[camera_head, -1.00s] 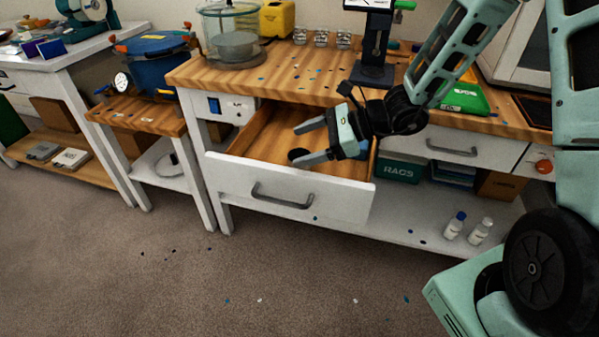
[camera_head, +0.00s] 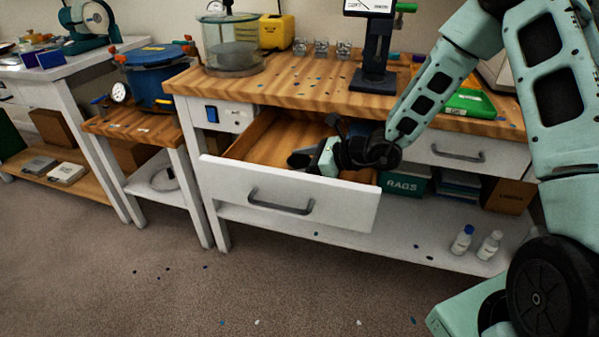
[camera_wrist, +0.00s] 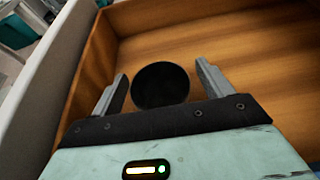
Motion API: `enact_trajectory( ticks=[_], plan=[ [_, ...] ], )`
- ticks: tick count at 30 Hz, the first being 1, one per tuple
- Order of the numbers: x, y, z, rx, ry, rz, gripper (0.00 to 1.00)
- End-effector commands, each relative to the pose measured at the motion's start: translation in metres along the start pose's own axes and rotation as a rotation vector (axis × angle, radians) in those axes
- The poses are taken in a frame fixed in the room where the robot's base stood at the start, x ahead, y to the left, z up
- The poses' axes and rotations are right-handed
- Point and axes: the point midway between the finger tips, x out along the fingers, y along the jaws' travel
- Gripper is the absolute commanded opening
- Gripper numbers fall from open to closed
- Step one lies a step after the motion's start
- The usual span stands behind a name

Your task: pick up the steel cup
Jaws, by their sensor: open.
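The steel cup (camera_wrist: 160,85) shows in the wrist view as a dark round shape inside the open wooden drawer (camera_head: 252,142). My gripper (camera_wrist: 161,71) is open, with one finger on each side of the cup. A gap shows between the cup and the right finger; the left finger is very close to its edge, and I cannot tell if it touches. In the head view my gripper (camera_head: 306,157) is down in the drawer, behind its white front (camera_head: 235,185). The fingers and cup blend into one dark patch there.
The drawer's side wall (camera_wrist: 92,70) and white front panel stand close to the left of my gripper in the wrist view. The worktop (camera_head: 290,85) overhangs the drawer's back. A black stand (camera_head: 374,75) and a glass chamber (camera_head: 232,50) stand on it. The drawer's floor is otherwise clear.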

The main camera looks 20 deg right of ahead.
Motion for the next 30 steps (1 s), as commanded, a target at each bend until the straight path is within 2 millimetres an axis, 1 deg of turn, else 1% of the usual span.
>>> enact_trajectory(
  ticks=[1, 3, 10, 11, 12, 14, 15, 16, 25, 28, 30],
  plan=[
    [0.006, 0.000, -0.001, 0.000, 0.000, 0.001, 0.79],
    [0.011, 0.000, -0.001, 0.000, 0.001, 0.000, 0.79],
    [0.012, 0.000, 0.000, -0.001, 0.001, 0.000, 0.79],
    [0.012, 0.000, 0.000, -0.001, 0.001, 0.000, 0.76],
    [0.012, 0.000, 0.000, -0.001, 0.001, 0.000, 0.65],
    [0.012, 0.000, 0.000, 0.000, 0.001, 0.000, 0.48],
    [0.012, 0.000, 0.000, 0.000, 0.001, 0.000, 0.37],
    [0.012, 0.000, 0.000, 0.000, 0.001, 0.000, 0.30],
    [0.011, 0.000, 0.002, -0.001, 0.000, -0.001, 0.30],
    [0.007, -0.001, 0.011, -0.002, -0.001, -0.001, 0.30],
    [0.003, -0.001, 0.022, -0.004, -0.001, -0.002, 0.30]
  ],
)
